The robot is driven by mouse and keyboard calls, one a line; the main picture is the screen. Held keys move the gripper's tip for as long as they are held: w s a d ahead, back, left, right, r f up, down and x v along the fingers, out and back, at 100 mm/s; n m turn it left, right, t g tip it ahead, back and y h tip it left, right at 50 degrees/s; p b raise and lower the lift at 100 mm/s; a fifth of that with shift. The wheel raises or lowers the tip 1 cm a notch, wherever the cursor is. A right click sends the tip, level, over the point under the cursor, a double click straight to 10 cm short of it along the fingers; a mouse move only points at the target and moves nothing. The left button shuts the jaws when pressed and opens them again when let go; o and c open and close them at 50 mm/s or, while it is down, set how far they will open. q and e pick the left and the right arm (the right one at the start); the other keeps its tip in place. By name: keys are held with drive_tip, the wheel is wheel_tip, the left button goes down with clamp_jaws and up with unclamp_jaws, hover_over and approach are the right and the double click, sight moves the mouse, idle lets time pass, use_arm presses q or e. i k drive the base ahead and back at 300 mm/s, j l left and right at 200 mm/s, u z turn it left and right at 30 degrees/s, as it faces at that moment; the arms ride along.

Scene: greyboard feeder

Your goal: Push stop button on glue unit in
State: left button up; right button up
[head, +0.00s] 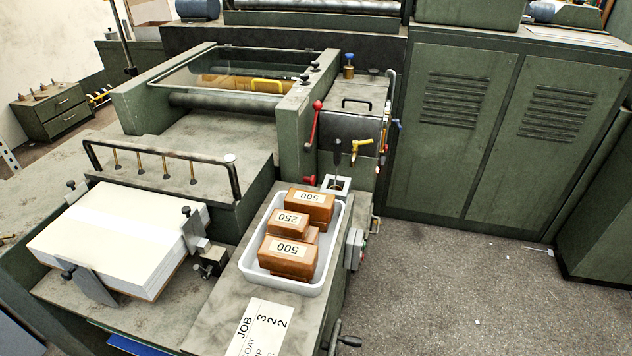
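The green machine unit (296,125) with a clear cover and roller stands in the middle of the head view; I cannot tell for sure that it is the glue unit. A small grey control box (355,249) is on the right side of the front bench, seen edge-on, with small red and green spots on its side. A round red knob (309,180) sits low on the unit, below a red-handled lever (314,125). I cannot tell which part is the stop button. Neither of my grippers is in view.
A white tray (254,278) with several brown blocks sits on the bench in front, beside a job card (261,329). A white paper stack (118,231) lies left. Green cabinets (440,118) stand behind right. The grey floor (455,285) at right is mostly clear.

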sight(311, 179)
drive_tip(key=l, duration=0.8)
drive_tip(key=i+l+u, duration=0.2)
drive_tip(key=i+l, duration=0.15)
drive_tip(key=l, duration=0.25)
drive_tip(key=i+l+u, duration=0.1)
drive_tip(key=l, duration=0.25)
drive_tip(key=i+l, duration=0.2)
drive_tip(key=i+l+u, duration=0.15)
drive_tip(key=l, duration=0.3)
drive_tip(key=i+l+u, duration=0.1)
drive_tip(key=l, duration=0.25)
drive_tip(key=i+l+u, duration=0.1)
drive_tip(key=l, duration=0.25)
drive_tip(key=i+l, duration=0.15)
drive_tip(key=l, duration=0.15)
drive_tip(key=i+l+u, duration=0.1)
drive_tip(key=l, duration=0.2)
drive_tip(key=i+l, duration=0.2)
drive_tip(key=i+l+u, duration=0.1)
drive_tip(key=l, duration=0.35)
